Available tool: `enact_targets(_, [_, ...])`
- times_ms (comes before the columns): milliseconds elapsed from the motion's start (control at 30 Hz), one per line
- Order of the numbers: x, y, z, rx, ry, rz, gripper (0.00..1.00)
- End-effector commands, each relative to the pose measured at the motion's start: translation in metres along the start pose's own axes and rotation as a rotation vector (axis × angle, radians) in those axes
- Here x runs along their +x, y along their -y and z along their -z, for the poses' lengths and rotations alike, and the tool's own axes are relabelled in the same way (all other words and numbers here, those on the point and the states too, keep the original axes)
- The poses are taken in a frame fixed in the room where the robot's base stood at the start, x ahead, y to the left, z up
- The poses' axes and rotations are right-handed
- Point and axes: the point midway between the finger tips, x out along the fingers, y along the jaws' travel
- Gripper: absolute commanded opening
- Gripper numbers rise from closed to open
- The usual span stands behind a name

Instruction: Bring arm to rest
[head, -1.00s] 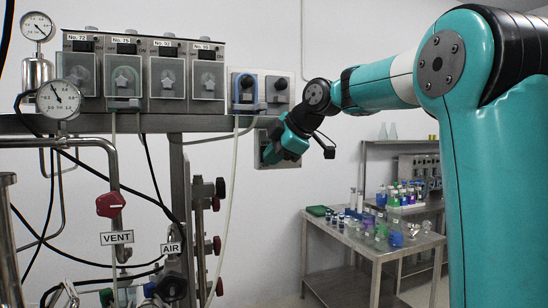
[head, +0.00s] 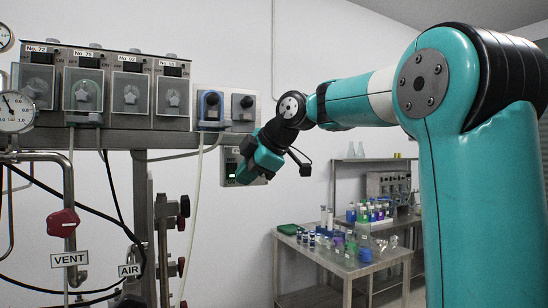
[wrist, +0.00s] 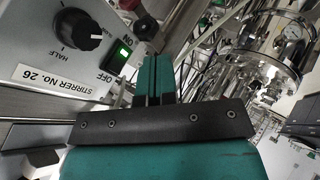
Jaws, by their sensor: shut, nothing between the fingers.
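My arm (head: 350,100) reaches from the right toward the wall panel, and my gripper (head: 245,172) hangs in front of a wall-mounted box with a lit green switch (head: 230,171). In the wrist view my gripper's two teal fingers (wrist: 155,80) are closed together with nothing between them. Beside them is a grey box labelled STIRRER No. 26 (wrist: 40,60), with a black knob (wrist: 75,28) and a green-lit ON/OFF switch (wrist: 122,53). Whether the fingers touch the box cannot be told.
A row of numbered control units (head: 100,82) stands on a steel rail at left, above a red VENT valve (head: 64,223) and pipes. A steel table (head: 335,262) with bottles stands at back right. Glass and steel vessels (wrist: 265,65) show right in the wrist view.

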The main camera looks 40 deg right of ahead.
Motion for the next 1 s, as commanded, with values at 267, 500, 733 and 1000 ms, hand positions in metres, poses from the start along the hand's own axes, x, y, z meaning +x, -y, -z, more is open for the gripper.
enact_targets(267, [-0.069,-0.002,-0.002,0.003,0.005,-0.005,0.0])
enact_targets(500, [-0.095,0.0,-0.002,0.002,0.002,0.0,0.0])
enact_targets(733, [-0.097,0.002,-0.002,0.001,0.0,0.003,0.0])
enact_targets(1000, [-0.052,0.045,0.037,0.159,-0.074,0.125,0.0])
